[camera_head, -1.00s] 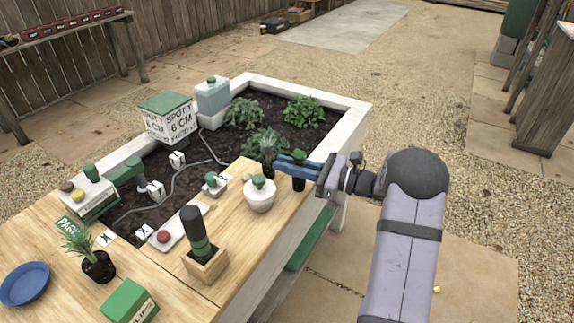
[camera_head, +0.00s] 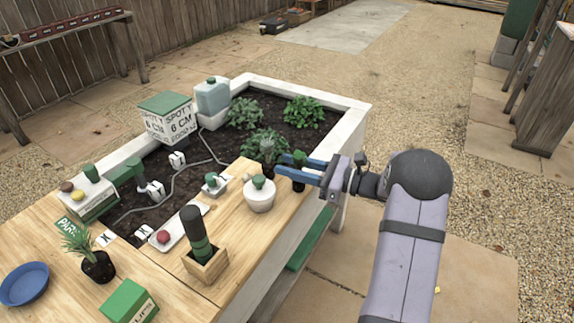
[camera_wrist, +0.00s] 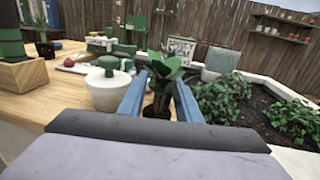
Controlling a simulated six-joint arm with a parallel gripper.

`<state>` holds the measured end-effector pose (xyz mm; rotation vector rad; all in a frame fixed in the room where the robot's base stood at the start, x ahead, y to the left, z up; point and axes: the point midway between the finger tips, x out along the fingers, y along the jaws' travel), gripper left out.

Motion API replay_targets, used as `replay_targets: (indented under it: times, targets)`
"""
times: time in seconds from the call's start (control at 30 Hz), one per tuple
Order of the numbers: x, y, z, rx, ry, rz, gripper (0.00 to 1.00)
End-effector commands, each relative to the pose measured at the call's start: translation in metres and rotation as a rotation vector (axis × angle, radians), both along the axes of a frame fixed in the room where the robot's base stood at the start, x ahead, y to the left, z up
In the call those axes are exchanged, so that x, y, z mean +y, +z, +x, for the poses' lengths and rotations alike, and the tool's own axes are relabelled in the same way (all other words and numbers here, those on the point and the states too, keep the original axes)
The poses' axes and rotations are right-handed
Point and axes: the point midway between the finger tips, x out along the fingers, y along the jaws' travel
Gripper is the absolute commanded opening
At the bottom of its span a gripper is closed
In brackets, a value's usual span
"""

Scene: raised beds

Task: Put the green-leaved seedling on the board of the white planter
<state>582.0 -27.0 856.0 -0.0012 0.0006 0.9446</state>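The green-leaved seedling (camera_head: 299,158) stands upright in a small black pot at the right end of the wooden board (camera_head: 236,222), which lies across the white planter (camera_head: 354,117). My gripper (camera_head: 284,168) reaches in from the right, level with the seedling. Its two blue fingers are apart, with a gap between them. In the wrist view the seedling (camera_wrist: 165,70) stands between the fingers (camera_wrist: 160,88), its broad leaves above them and its dark pot lower down. I see no clear finger contact. The pot's base is partly hidden.
A white round jar (camera_head: 259,196) with a green knob stands close left of the seedling. A dark green tool in a wooden block (camera_head: 206,264) and a spiky potted plant (camera_head: 97,266) are farther left. Leafy plants (camera_head: 304,111) grow in the soil behind.

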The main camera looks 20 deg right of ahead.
Motion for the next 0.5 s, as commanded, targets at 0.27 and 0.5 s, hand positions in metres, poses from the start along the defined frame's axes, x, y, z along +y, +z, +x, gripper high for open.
replay_targets:
  times: [0.27,0.5]
  targets:
    - [-0.038,0.000,-0.026,-0.001,-0.005,0.001,0.31]
    - [-0.070,0.000,-0.050,0.000,-0.004,0.000,0.31]
